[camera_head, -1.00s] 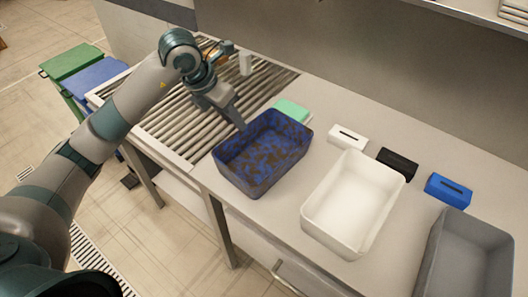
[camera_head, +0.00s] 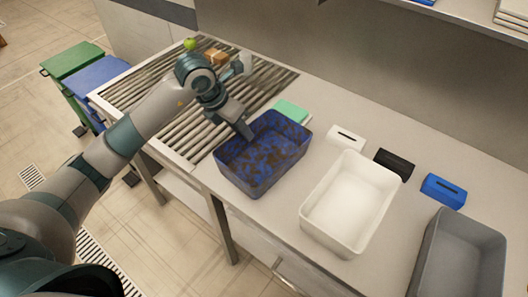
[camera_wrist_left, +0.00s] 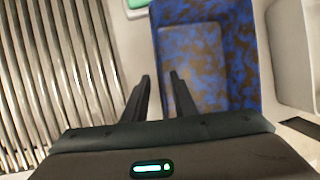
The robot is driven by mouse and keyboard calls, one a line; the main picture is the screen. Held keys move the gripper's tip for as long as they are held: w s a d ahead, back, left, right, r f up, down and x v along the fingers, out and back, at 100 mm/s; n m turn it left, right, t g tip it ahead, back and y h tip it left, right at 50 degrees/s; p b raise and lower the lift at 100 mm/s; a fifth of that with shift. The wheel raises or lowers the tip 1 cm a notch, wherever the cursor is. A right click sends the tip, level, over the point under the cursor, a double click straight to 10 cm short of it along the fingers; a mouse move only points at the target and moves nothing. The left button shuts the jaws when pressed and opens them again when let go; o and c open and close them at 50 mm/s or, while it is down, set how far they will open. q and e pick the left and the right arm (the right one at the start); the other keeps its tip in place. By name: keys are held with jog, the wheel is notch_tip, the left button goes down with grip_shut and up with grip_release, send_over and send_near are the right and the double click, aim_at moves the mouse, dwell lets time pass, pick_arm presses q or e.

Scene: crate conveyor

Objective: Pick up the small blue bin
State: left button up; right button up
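The small blue bin (camera_head: 262,172) is blue with rusty brown patches and stands upright on the counter at the right end of the roller conveyor. My left gripper (camera_head: 248,134) is at the bin's conveyor-side rim, pointing down. In the left wrist view the two dark fingers (camera_wrist_left: 160,98) are apart, with the bin's edge (camera_wrist_left: 157,45) lying between them. One finger is on the outer side and the other over the inside. I cannot tell whether either finger touches the wall. My right gripper is not in view.
A white bin (camera_head: 317,232) and a grey bin (camera_head: 430,255) stand to the right. White (camera_head: 345,138), black (camera_head: 393,165) and blue (camera_head: 443,190) small boxes and a green block (camera_head: 291,110) lie behind.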

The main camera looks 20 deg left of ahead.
pick_arm(q)
jog(key=shift+x, duration=0.8)
grip_shut()
